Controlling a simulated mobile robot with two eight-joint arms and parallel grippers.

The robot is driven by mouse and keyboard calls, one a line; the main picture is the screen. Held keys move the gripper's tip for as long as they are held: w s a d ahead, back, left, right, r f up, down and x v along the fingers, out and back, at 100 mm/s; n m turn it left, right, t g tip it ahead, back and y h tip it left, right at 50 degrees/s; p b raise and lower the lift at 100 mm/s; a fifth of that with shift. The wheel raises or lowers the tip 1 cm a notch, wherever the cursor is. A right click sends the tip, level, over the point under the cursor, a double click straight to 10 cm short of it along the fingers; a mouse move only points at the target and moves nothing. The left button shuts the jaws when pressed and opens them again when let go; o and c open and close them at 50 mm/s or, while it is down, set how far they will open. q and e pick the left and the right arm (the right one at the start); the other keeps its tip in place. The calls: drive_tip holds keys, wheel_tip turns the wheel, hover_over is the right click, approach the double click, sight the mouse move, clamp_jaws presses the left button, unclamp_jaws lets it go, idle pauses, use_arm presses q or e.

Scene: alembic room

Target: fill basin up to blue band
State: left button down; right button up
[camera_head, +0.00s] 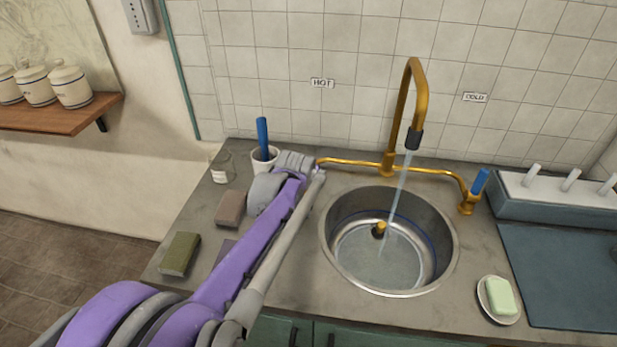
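The round steel basin (447,265) is set in the counter. A thin blue band (432,245) runs around its inner wall. Clear water (365,262) stands in the basin, its surface seeming below the band. A stream (399,195) falls from the brass spout (408,85). A dark plug with a brass knob (379,229) shows in the basin. The cold tap with a blue handle (480,181) is at right. My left gripper (316,170) is at the hot end of the brass pipe; its fingers and the hot handle are mostly hidden. My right gripper is out of view.
Left of the basin are a cup (264,166) holding a blue-handled thing, a glass jar (222,168), a brown block (231,209) and a green block (180,254). Right are a soap dish (484,298) with green soap and a rack (550,205).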

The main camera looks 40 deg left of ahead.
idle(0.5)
use_arm(q)
drive_tip(key=c, duration=0.6)
unclamp_jaws()
drive_tip(key=shift+w+a+f, duration=0.1)
drive_tip(key=shift+a+f, duration=0.05)
drive_tip(key=p+v, duration=0.1)
drive_tip(key=v, duration=0.9)
drive_tip(key=shift+s+d, duration=0.25)
drive_tip(key=shift+s, duration=0.15)
